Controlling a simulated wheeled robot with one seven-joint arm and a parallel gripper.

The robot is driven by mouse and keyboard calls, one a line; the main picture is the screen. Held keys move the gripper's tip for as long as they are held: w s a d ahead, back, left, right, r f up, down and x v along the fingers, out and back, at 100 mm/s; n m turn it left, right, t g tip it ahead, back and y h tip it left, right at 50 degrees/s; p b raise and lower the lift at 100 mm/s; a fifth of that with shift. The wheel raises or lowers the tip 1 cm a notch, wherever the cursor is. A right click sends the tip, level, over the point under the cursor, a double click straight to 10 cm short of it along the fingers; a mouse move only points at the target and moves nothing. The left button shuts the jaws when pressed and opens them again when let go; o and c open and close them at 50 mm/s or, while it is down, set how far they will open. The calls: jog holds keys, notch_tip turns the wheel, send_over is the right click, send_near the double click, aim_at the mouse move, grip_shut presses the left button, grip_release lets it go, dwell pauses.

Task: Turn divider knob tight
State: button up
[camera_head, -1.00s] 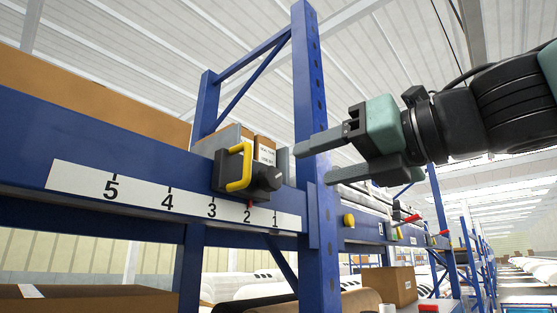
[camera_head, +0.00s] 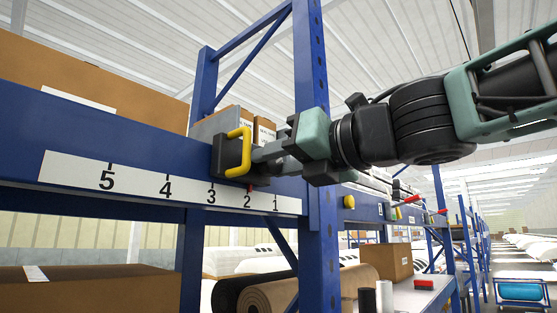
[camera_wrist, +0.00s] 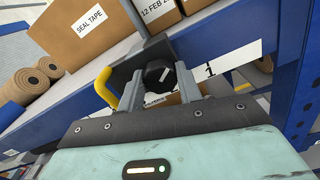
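The black knob (camera_wrist: 158,75) with a pale mark on its face sits on the divider's black carriage (camera_head: 221,158), on the blue shelf beam. A yellow handle (camera_head: 237,152) is beside it, and a grey divider plate (camera_head: 213,126) stands behind. A red pointer under the carriage is by the 2 on the number strip (camera_head: 140,185). My gripper (camera_head: 262,160) is at the carriage. In the wrist view its two fingers (camera_wrist: 160,88) stand either side of the knob, with small gaps visible, so it looks open around it. In the head view my fingers hide the knob.
A blue rack upright (camera_head: 313,80) stands just right of the carriage, close to my gripper. Cardboard boxes (camera_head: 80,85) sit on the shelf behind the beam. Brown rolls (camera_head: 268,292) and a box (camera_head: 388,262) are lower down.

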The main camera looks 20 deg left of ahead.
jog(key=shift+c, duration=1.3)
jog(key=m+p, duration=0.5)
jog(key=m, duration=0.5)
jog(key=shift+r, duration=0.1)
jog(key=m+p, duration=0.3)
jog(key=m, duration=0.2)
jog(key=shift+m, duration=0.3)
jog(key=m+p, duration=0.3)
jog(key=m, duration=0.2)
jog(key=shift+f, duration=0.2)
jog(key=shift+m, duration=0.3)
